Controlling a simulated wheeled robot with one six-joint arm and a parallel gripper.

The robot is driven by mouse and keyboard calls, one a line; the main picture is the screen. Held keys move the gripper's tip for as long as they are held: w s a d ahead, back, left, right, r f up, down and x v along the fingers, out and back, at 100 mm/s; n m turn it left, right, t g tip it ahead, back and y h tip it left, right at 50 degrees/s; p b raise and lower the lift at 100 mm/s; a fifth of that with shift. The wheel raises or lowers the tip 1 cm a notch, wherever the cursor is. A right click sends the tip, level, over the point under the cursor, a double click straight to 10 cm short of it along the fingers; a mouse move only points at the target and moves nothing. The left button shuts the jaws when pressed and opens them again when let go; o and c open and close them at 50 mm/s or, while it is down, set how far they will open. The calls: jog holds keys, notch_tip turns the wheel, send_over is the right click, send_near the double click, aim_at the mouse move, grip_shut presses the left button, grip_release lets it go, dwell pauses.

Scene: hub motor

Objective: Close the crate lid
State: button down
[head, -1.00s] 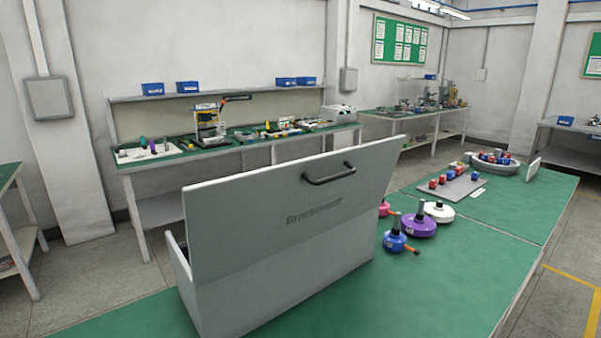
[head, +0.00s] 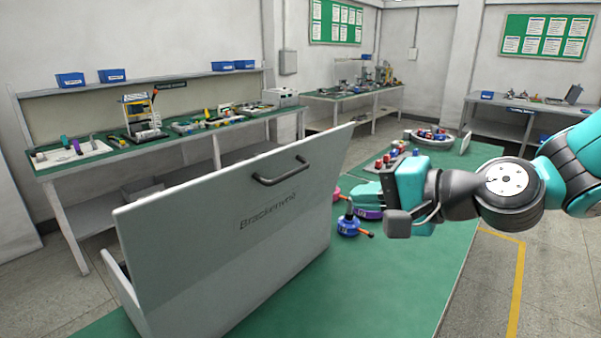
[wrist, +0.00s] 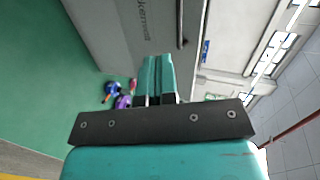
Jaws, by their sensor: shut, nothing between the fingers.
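The grey crate (head: 122,292) stands on the green table. Its lid (head: 215,215) is raised and tilted, with a dark bar handle (head: 281,172) near its upper edge. The lid hides most of the crate's inside. My gripper (head: 358,193) is to the right of the lid, apart from it, shut and empty. In the wrist view, the closed teal fingers (wrist: 154,62) point towards the lid (wrist: 148,25), and the handle (wrist: 180,22) shows just right of the fingertips.
A blue motor part (head: 348,226) and a purple one (head: 367,212) stand on the green table (head: 400,285) beside the crate, partly behind my gripper. A round tray (head: 430,140) of parts lies further back. The table's front right is clear.

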jog(key=w+a+f+m+t+p, duration=0.1)
jog(key=w+a+p, duration=0.5)
jog(key=w, duration=0.5)
jog(key=a, duration=0.2)
jog(key=shift+a+f+m, duration=0.3)
jog(key=shift+f, duration=0.05)
